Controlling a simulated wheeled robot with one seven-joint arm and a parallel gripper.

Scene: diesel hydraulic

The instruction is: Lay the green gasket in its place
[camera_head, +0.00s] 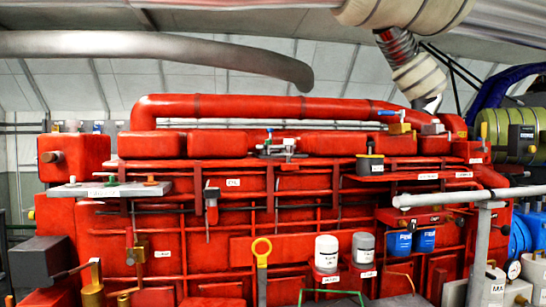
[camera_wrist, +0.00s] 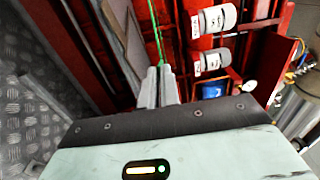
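The green gasket (camera_wrist: 155,30) shows in the wrist view as a thin green strip that runs from my fingertips up to the top edge. In the head view, a thin green outline (camera_head: 330,292) shows at the bottom edge, in front of the red engine; its lower part is cut off. My gripper (camera_wrist: 160,70) has its two fingers close together at the near end of the strip and looks shut on it. The exact contact is too small to see clearly. The gasket's seat cannot be made out.
The red engine (camera_head: 210,265) fills the middle. White (camera_head: 326,254) and grey (camera_head: 363,248) canisters and blue filters (camera_head: 400,243) stand near the gasket. A yellow ring-ended handle (camera_head: 262,252) is to its left. A grey rail (camera_head: 450,198) juts in at right.

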